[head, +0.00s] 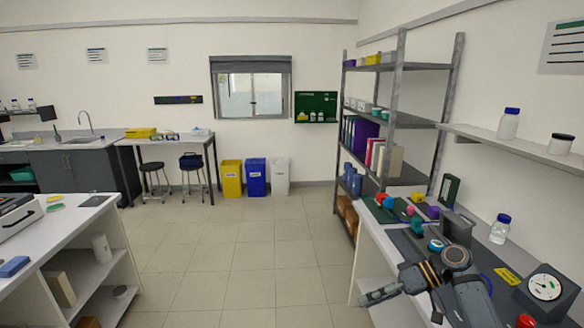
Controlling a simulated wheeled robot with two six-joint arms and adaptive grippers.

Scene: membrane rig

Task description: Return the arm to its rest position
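My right arm reaches in at the lower right, over the front edge of the right-hand bench (365,255). My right gripper (377,295) points left, past the bench edge and above the floor. It is small and seen from the side, so its finger opening cannot be made out. I see nothing clearly held in it. My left arm and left gripper are out of view. The arm hides part of the bench top behind it.
The right bench carries coloured items, a blue-capped bottle (500,229), a dial gauge (545,288) and a yellow label (508,276). A metal shelf rack (398,92) stands behind. A white bench (60,228) is at left. The tiled floor (235,250) between is clear.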

